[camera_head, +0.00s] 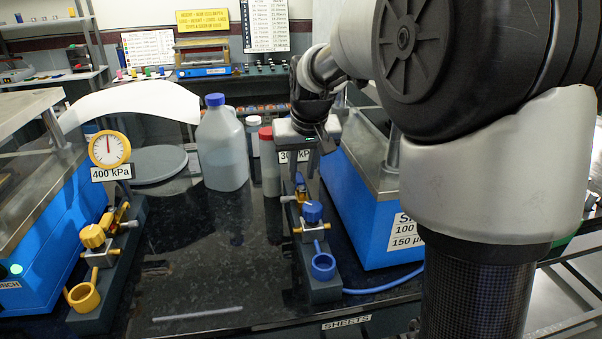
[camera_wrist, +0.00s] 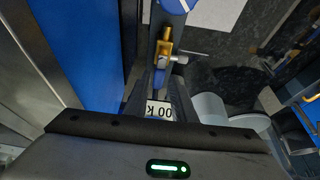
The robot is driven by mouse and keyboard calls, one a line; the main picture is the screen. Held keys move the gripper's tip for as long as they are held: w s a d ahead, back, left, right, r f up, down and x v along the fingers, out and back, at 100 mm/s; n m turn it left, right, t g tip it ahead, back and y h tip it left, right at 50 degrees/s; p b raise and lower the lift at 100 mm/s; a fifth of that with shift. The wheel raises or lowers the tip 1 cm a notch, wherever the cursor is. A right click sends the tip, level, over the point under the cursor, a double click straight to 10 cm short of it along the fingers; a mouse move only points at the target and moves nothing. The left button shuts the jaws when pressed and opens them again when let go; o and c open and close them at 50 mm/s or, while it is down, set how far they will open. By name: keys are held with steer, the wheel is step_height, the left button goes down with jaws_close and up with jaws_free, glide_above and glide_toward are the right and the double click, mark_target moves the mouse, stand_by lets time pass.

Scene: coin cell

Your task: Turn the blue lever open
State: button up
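A brass valve (camera_head: 301,191) with small blue parts stands on the dark right-hand rail, behind a round blue knob (camera_head: 313,211) and a blue ring (camera_head: 323,265). My gripper (camera_head: 312,148) hangs above and behind the valve, in front of a label reading about 300 kPa (camera_head: 290,156); the gauge is hidden. In the wrist view, the brass valve (camera_wrist: 164,46) lies ahead of my fingers, which are apart with the label showing between them. Nothing is visibly held.
A blue machine (camera_head: 365,200) stands close to the right of the rail. A red-capped bottle (camera_head: 269,165) and a large blue-capped jug (camera_head: 222,150) stand to the left. A second rail with a yellow knob (camera_head: 93,236) and a 400 kPa gauge (camera_head: 109,149) is farther left.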

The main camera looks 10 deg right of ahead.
steer(key=p+v, duration=0.2)
steer(key=v, duration=1.3)
steer(key=shift+s+r, duration=0.1)
steer(key=s+d+f+t, duration=0.1)
steer(key=s+f, duration=0.3)
steer(key=s, duration=0.7)
steer(key=s+f, duration=0.4)
steer(key=s, duration=0.8)
step_height(320, 180, up, 14)
steer(key=p, duration=1.4)
steer(key=shift+p, duration=0.4)
steer(key=shift+d, duration=0.1)
steer(key=shift+o, duration=0.3)
